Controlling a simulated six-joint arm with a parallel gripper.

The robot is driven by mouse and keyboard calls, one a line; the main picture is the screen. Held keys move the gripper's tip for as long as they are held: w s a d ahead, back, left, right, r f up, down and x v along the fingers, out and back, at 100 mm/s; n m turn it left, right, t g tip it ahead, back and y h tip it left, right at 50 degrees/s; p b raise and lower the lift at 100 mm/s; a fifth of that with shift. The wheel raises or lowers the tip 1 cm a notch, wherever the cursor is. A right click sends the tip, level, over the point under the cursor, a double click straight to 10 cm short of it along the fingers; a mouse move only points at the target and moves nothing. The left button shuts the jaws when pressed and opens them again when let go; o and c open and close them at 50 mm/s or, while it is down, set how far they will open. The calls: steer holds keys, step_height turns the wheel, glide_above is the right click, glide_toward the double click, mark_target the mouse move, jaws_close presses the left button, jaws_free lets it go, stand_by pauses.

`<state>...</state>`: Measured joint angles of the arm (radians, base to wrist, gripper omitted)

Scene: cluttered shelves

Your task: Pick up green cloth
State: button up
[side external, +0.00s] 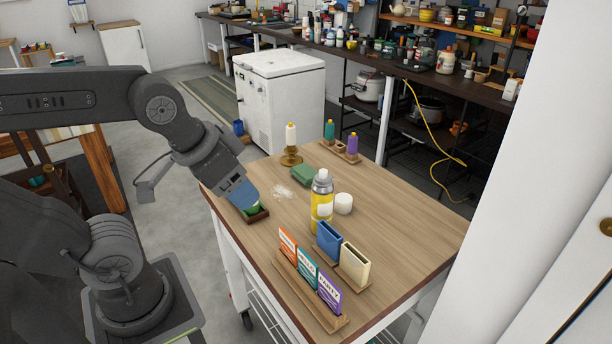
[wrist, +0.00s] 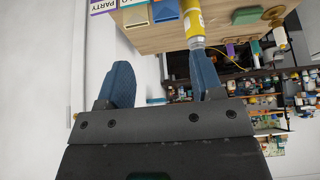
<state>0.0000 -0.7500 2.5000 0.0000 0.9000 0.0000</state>
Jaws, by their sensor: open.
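A flat green folded cloth (side external: 303,174) lies on the wooden table behind the yellow spray can. A small green shape also shows in the wrist view (wrist: 246,15), beyond the can. Another green item (side external: 252,207) sits in a small dark brown tray (side external: 259,216) near the table's left edge, partly hidden by my gripper (side external: 244,196). In the side view my gripper overlaps that tray; I cannot tell its height above it. The wrist view shows the blue fingers of my gripper (wrist: 160,65) spread apart, with nothing between them.
A yellow spray can (side external: 322,201) stands mid-table beside a white round item (side external: 343,203). Blue and cream holders (side external: 328,241) and a card rack (side external: 308,290) fill the front.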

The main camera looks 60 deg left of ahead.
steer(key=o, duration=0.6)
steer(key=shift+c, duration=0.2)
steer(key=n+g+y, duration=0.4)
steer(key=n+g, duration=0.2)
steer(key=n, duration=1.2)
glide_above(307, 172)
steer(key=d, duration=0.2)
step_height(307, 172, down, 20)
steer(key=shift+s+a+f, duration=0.1)
steer(key=shift+f, duration=0.15)
steer(key=shift+y, duration=0.3)
steer(key=shift+x, duration=2.6)
